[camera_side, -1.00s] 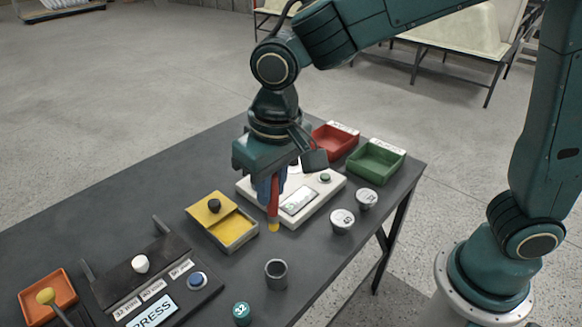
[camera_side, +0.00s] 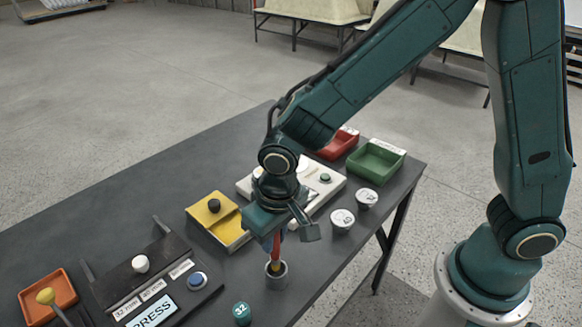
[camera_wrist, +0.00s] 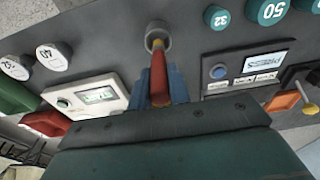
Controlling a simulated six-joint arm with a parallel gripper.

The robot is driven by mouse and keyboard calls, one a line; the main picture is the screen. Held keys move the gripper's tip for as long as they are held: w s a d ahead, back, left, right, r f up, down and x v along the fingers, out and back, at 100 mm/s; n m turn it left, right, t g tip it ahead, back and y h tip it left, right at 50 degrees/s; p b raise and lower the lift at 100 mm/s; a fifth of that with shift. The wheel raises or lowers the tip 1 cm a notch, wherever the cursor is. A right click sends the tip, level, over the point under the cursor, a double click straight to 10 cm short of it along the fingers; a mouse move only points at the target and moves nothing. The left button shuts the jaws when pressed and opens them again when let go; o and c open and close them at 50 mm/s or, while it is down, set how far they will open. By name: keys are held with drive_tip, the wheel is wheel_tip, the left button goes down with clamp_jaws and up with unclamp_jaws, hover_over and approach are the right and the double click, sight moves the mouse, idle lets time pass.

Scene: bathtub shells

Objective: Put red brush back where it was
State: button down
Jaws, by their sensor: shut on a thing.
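My gripper is shut on the brush. I cannot tell how deep the tip sits in the cup.
A teal weight (camera_side: 242,313) stands just left of the cup. A yellow box (camera_side: 222,222), a white scale (camera_side: 318,187) and a black press panel (camera_side: 160,280) are nearby. Two grey-white weights (camera_side: 342,220) stand to the right, near the table edge. An orange tray (camera_side: 47,293) is far left.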

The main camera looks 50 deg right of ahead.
sight(275, 251)
drive_tip(key=shift+f, duration=2.1)
drive_tip(key=shift+f, duration=0.15)
drive_tip(key=c, duration=1.3)
unclamp_jaws()
drive_tip(key=r, duration=0.4)
drive_tip(key=s+r, duration=0.1)
drive_tip(key=r, duration=0.7)
drive_tip(key=shift+s+r, duration=0.15)
drive_tip(key=shift+s, duration=0.1)
